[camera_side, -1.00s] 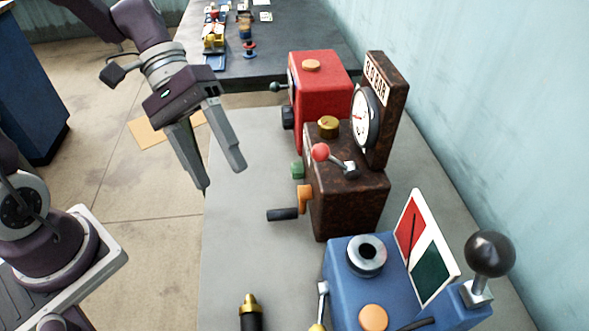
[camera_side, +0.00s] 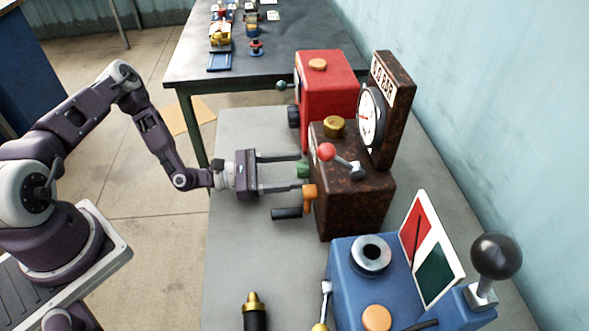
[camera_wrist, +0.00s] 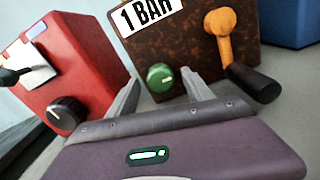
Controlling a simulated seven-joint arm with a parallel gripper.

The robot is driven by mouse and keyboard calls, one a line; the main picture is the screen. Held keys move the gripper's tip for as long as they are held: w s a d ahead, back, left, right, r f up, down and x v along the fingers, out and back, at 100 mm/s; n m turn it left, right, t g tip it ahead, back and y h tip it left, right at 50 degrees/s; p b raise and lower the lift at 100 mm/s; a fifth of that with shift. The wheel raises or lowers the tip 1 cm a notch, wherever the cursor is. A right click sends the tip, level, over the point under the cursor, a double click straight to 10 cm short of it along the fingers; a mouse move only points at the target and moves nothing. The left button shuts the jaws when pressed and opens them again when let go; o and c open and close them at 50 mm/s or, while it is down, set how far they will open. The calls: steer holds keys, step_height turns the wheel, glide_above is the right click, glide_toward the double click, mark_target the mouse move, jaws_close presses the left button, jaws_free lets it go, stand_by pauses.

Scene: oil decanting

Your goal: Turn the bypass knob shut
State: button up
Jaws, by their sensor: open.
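A green knob (camera_side: 303,170) sits low on the front of the rusty brown box (camera_side: 352,205). It also shows in the wrist view (camera_wrist: 160,77), with a pale mark on its face. No label on it is readable, so I cannot tell by name that it is the bypass knob. My gripper (camera_side: 297,173) is open and level, pointing at the brown box. Its two fingers reach to either side of the green knob. In the wrist view the knob shows between the fingertips (camera_wrist: 163,88). I cannot tell whether either finger touches it.
An orange crank with a black handle (camera_side: 287,213) is close beside the near finger. A red-balled lever (camera_side: 325,152) is above. A red box (camera_side: 327,85) with a black knob (camera_wrist: 66,113) stands behind, a blue box (camera_side: 350,290) in front.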

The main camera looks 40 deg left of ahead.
steer(key=shift+w+d, duration=0.35)
steer(key=shift+c, duration=0.2)
jaws_close()
steer(key=n, duration=0.3)
steer(key=shift+n, duration=2.1)
